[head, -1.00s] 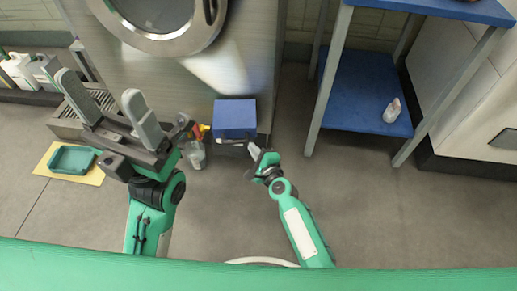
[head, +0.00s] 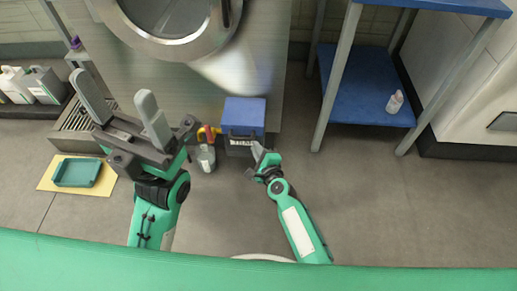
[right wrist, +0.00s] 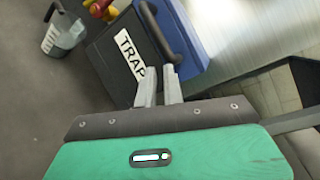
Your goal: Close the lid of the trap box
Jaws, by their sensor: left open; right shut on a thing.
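The trap box (head: 241,147) stands on the floor against the steel machine, with a dark front and a white TRAP label. Its blue lid (head: 243,110) lies over the top; I cannot tell whether it is fully flush. In the right wrist view, the label (right wrist: 131,57), the blue lid (right wrist: 188,30) and a dark curved handle (right wrist: 155,30) show. My right gripper (head: 257,150) is at the box's front right, its fingertips (right wrist: 159,80) nearly together at the handle's near end, shut on it. My left gripper (head: 118,98) is open and empty, raised to the left of the box.
A spray bottle (head: 206,158) with a red and yellow top stands just left of the box. A teal tray (head: 77,172) lies on a yellow mat (head: 105,182). A blue shelf unit (head: 362,85) with a small bottle (head: 395,102) stands right. Front floor is clear.

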